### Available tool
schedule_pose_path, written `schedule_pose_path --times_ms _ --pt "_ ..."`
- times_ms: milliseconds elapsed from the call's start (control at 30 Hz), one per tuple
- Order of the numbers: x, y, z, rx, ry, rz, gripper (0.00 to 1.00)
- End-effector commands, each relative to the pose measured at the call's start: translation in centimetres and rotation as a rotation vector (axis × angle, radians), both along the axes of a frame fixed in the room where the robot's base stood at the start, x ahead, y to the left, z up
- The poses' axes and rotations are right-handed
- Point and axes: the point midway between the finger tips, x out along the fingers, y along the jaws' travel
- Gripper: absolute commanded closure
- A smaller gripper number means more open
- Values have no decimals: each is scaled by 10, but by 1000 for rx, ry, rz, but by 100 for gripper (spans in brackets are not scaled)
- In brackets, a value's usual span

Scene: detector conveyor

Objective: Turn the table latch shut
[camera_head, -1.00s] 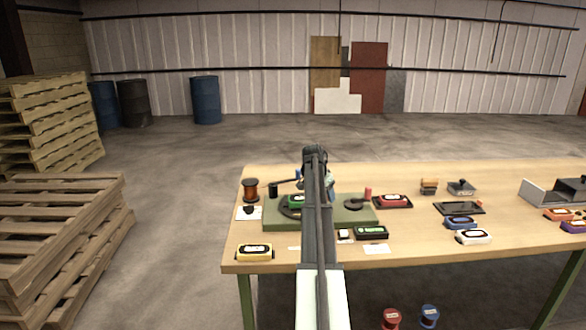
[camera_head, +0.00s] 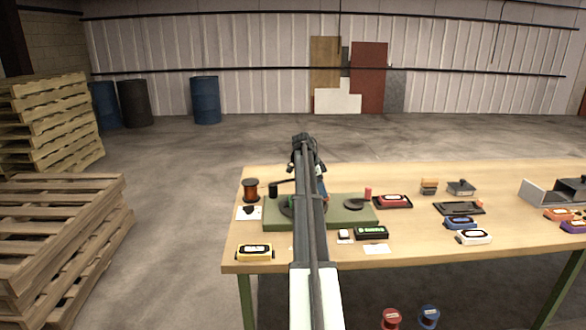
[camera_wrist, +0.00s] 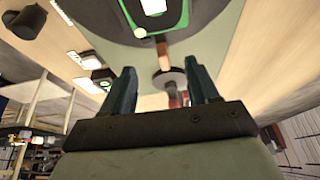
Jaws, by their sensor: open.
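A green board (camera_head: 345,222) lies on the workbench and carries a dark round turntable (camera_head: 287,209), mostly behind my arm. In the wrist view the turntable (camera_wrist: 205,22) holds a green-edged device (camera_wrist: 158,12). A small copper-brown bar (camera_wrist: 164,54) sticks out from its rim; I cannot tell for sure that it is the latch. A smaller dark disc (camera_wrist: 170,79) lies beyond it; in the head view this disc (camera_head: 356,204) is right of my arm. My gripper (camera_wrist: 162,78) is open and empty, fingers apart on either side of the bar's line, not visibly touching it.
A black cylinder (camera_head: 273,190) and a copper spool (camera_head: 251,189) stand left of the turntable. A red cylinder (camera_head: 368,191) stands by the smaller disc. Several detectors, such as the yellow one (camera_head: 254,252), lie around the board. The bench's back edge is clear.

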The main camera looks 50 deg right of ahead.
Motion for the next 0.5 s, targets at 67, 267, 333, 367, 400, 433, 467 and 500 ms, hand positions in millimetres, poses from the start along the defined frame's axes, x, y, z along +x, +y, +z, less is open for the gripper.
schedule_pose_path --times_ms 67,267,333,367,400,433,467,500 --pt "4 3 13 -1 -1 2 40" --pt "14 12 42 0 0 4 40" --pt "17 15 53 0 0 4 40" --pt "18 16 58 0 0 4 40" --pt "20 18 64 0 0 4 40" --pt "21 19 68 0 0 4 40" --pt "22 20 72 0 0 4 40" --pt "24 22 78 0 0 4 40"
